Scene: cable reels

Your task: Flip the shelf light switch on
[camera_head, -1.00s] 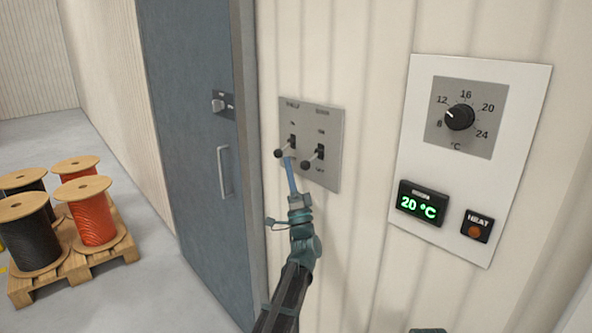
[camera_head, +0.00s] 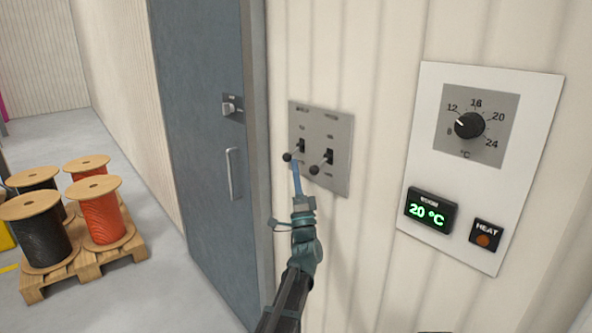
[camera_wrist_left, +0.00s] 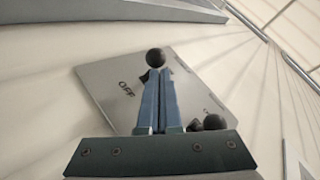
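A grey switch plate (camera_head: 341,123) on the wall carries two toggle levers with black ball ends. The left lever's ball (camera_head: 287,157) and the right lever's ball (camera_head: 314,170) both sit low, below their slots, so both levers tilt down. The labels above are too blurred to read for certain. My left gripper (camera_head: 296,166) has its blue fingers together, just below the left lever's ball. In the left wrist view a black ball (camera_wrist_left: 155,57) shows at the tips of my fingers (camera_wrist_left: 158,75), by the word OFF. I cannot tell whether they touch. My right gripper is not in view.
A white panel (camera_head: 430,170) with a dial (camera_head: 469,125), a green 20 °C display (camera_head: 430,209) and a heat button (camera_head: 485,238) is right of the plate. A blue-grey door (camera_head: 200,90) is left. Cable reels stand on a pallet (camera_head: 115,258) on the floor.

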